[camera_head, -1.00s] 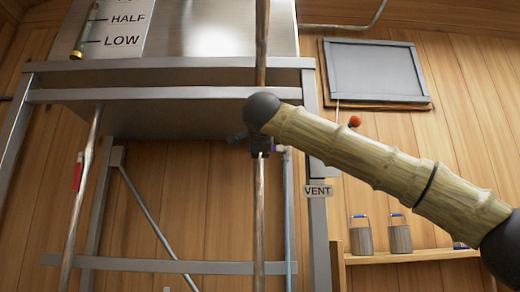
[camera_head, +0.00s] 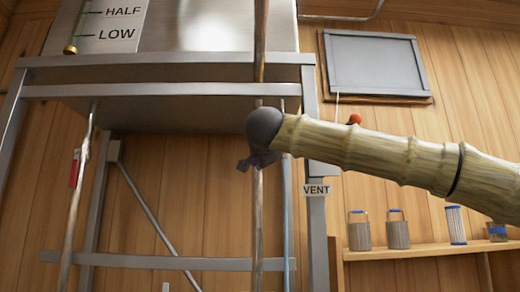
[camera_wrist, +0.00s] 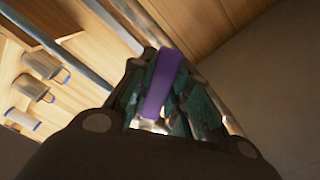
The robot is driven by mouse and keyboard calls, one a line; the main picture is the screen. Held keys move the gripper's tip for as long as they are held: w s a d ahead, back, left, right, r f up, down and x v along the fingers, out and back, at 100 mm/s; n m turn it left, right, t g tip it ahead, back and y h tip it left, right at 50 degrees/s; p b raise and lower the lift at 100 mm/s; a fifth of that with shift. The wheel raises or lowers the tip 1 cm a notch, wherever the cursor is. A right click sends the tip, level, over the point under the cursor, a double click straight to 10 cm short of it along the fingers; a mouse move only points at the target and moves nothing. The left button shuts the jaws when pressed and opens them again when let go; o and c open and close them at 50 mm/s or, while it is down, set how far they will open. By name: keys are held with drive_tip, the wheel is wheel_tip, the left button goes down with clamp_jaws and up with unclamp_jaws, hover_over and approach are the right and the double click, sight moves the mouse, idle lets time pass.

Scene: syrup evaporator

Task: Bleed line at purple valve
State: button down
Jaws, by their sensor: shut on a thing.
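The purple valve handle (camera_wrist: 163,84) lies between the green-padded fingers of my gripper (camera_wrist: 160,112) in the wrist view. My gripper is shut on it. In the head view my gripper (camera_head: 250,162) is small and dark, in front of the thin pipe (camera_head: 259,215) under the steel pan, partly hidden by my own arm. Only a faint bit of purple shows there. The valve body is hidden behind my wrist and fingers. A pale, bright metal part shows below the handle in the wrist view.
The steel evaporator pan (camera_head: 180,110) stands on a grey frame. A red-handled valve (camera_head: 74,170) is on the left pipe. A VENT sign (camera_head: 317,190) hangs on the right leg. Several canisters stand on a wall shelf (camera_head: 410,252) at right. A red knob (camera_head: 354,119) shows above my arm.

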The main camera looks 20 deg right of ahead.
drive_tip(key=shift+s+d+f+n+p, duration=0.1)
drive_tip(key=shift+d+f+n+p, duration=0.35)
drive_tip(key=shift+n, duration=0.4)
drive_tip(key=shift+s+d+f+n+p, duration=0.1)
drive_tip(key=shift+d+f+n+p, duration=0.1)
drive_tip(key=shift+f+n+p, duration=0.5)
drive_tip(key=shift+r, duration=0.15)
drive_tip(key=c, duration=1.3)
unclamp_jaws()
drive_tip(key=shift+r, duration=0.1)
drive_tip(key=v, duration=1.2)
